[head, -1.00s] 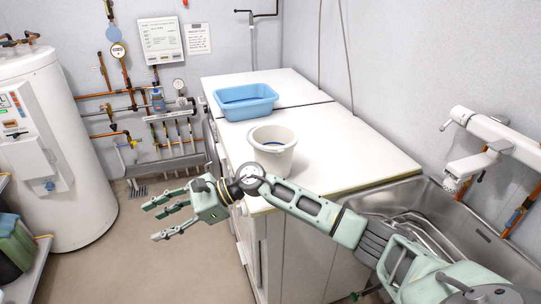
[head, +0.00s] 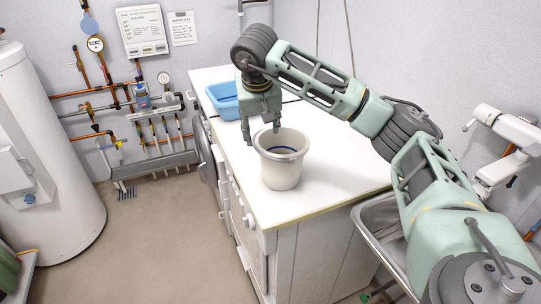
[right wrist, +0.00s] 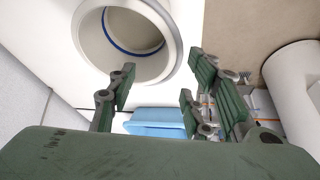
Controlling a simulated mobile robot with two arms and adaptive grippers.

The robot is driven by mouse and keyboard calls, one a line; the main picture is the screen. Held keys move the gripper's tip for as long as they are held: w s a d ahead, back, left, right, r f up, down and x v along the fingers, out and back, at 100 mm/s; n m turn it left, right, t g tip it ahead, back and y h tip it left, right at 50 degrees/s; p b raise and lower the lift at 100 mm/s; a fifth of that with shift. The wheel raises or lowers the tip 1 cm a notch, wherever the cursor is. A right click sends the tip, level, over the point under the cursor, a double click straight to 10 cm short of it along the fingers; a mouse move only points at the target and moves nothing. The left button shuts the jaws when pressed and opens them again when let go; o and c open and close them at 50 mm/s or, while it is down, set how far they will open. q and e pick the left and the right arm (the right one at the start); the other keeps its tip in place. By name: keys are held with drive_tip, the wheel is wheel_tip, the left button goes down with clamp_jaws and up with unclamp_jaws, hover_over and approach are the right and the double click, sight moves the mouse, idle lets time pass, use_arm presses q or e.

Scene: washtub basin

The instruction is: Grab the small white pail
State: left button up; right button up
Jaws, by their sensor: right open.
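The small white pail (head: 282,175) stands upright on the white countertop near its front left corner. It has a wide rim and a blue ring inside. My right gripper (head: 261,134) is open and points down at the pail's far rim in the head view. Its fingers overlap the rim in the picture; whether they touch it I cannot tell. In the right wrist view the pail (right wrist: 88,38) shows its round opening at the top, beyond the open, empty fingers of the right gripper (right wrist: 162,75). My left gripper is not in view.
A blue basin (head: 224,103) sits on the counter behind my right gripper. A metal sink (head: 376,222) with a white wall tap (head: 505,135) is at the right. A white tank (head: 45,150) stands at the left. The floor between is clear.

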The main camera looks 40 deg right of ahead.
drive_tip(key=shift+w+f, duration=0.6)
drive_tip(key=shift+f, duration=0.05)
drive_tip(key=shift+d+f, duration=0.1)
drive_tip(key=shift+f, duration=0.25)
drive_tip(key=shift+s+f+p, duration=0.25)
drive_tip(key=shift+f+p, duration=0.5)
drive_tip(key=shift+f, duration=0.35)
drive_tip(key=x, duration=0.3)
drive_tip(key=shift+w+r, duration=0.1)
drive_tip(key=shift+w, duration=0.15)
drive_tip(key=shift+w+f, duration=0.15)
drive_tip(key=shift+f, duration=0.05)
drive_tip(key=shift+s+r, duration=0.1)
drive_tip(key=shift+s, duration=0.1)
drive_tip(key=shift+c, duration=0.5)
drive_tip(key=shift+w, duration=0.1)
drive_tip(key=c, duration=0.5)
clamp_jaws()
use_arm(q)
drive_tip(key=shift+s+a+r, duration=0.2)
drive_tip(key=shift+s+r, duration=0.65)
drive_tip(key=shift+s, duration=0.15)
